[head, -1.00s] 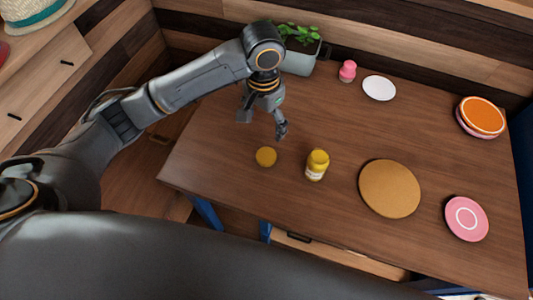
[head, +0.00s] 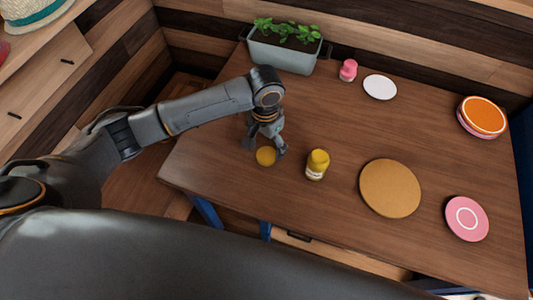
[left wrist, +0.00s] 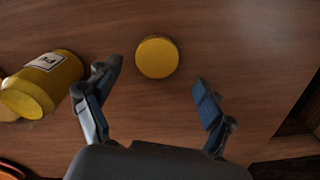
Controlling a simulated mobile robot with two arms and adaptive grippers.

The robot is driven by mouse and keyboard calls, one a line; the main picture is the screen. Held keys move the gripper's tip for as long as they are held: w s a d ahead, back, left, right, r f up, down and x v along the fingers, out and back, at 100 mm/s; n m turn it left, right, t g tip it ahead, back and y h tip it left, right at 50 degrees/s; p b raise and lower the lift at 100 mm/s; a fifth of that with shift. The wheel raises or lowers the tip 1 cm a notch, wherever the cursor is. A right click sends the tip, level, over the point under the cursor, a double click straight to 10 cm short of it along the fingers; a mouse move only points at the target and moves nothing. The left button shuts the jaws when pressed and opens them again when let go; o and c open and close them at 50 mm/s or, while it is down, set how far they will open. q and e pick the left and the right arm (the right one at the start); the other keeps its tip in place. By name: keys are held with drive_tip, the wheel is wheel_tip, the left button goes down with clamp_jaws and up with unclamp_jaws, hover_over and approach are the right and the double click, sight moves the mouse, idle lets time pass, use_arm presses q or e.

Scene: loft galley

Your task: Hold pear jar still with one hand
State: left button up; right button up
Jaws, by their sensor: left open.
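The pear jar (head: 317,166) is a small yellow jar with a white label, standing on the brown table. It also shows at the left of the left wrist view (left wrist: 40,85), where only part of the label's lettering is readable. A flat round yellow lid-like disc (head: 266,156) lies on the table left of the jar; in the left wrist view (left wrist: 157,57) it shows ahead of the fingers. My left gripper (head: 264,148) is open and empty over the disc, beside the jar. In the left wrist view (left wrist: 156,82) its fingers are spread wide. My right gripper is out of view.
A round cork-coloured mat (head: 390,188) lies right of the jar, with a pink plate (head: 466,218) beyond it. Orange and pink plates (head: 482,116) are stacked far right. A planter (head: 282,48), a pink-topped shaker (head: 348,70) and a white dish (head: 380,87) stand at the back.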

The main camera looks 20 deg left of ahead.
sight(266, 154)
use_arm(q)
drive_tip(key=shift+s+d+f, duration=0.1)
drive_tip(key=shift+d+f, duration=0.05)
drive_tip(key=shift+f, duration=1.8)
drive_tip(key=shift+c, duration=0.4)
drive_tip(key=c, duration=0.8)
